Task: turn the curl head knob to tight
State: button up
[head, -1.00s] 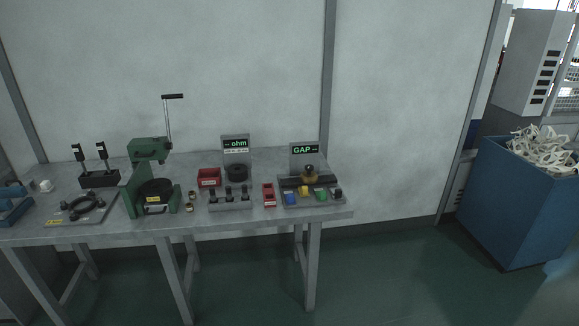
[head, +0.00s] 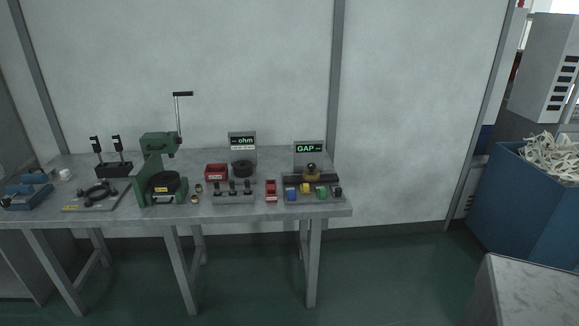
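I cannot make out a curl head knob or a tight marking in the head view. A station with a green-lit GAP display (head: 309,148) stands at the right end of the bench. A round yellow part with a dark top (head: 311,173) sits before that display; I cannot tell whether it turns. Blue, yellow, green and dark pieces lie in front of it. My gripper is not in view.
The grey bench (head: 250,213) also holds a green lever press (head: 156,160), an ohm display (head: 242,141), red bins and a ring fixture (head: 97,193). A blue bin of pale scraps (head: 520,205) and a pale-topped block (head: 530,295) stand right. Green floor between is clear.

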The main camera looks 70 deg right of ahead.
aim_at(311, 166)
jog(key=u, duration=0.35)
jog(key=i, duration=0.55)
jog(key=u, duration=0.9)
jog(key=k, duration=0.1)
jog(key=z, duration=2.8)
